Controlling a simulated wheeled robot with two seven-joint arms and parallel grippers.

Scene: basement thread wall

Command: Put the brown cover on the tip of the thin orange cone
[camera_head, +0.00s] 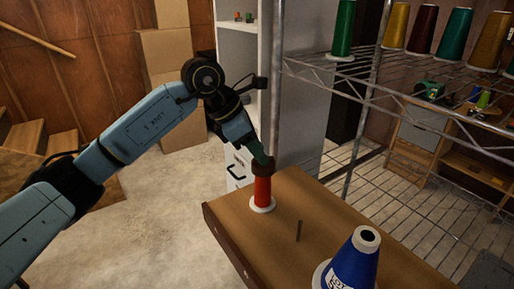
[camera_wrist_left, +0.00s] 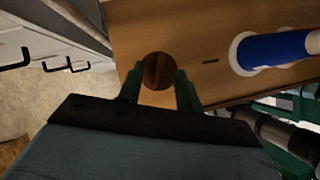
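The brown cover (camera_head: 262,168) is a short dark round cap at the top of the thin orange cone (camera_head: 263,191). The cone stands upright on a white base on the wooden table. My left gripper (camera_head: 262,158) reaches down from above with its green fingers at the cover. In the left wrist view the cover (camera_wrist_left: 158,70) sits between the two fingertips (camera_wrist_left: 158,78), which appear to touch its sides. The cone is hidden beneath it there. I cannot tell whether the cover rests on the tip or is held just above it. My right gripper is not seen.
A blue cone (camera_head: 352,264) with a white base stands at the table's near right. Wire shelves (camera_head: 420,78) with thread cones are at the right, and a white cabinet (camera_head: 238,85) is behind.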

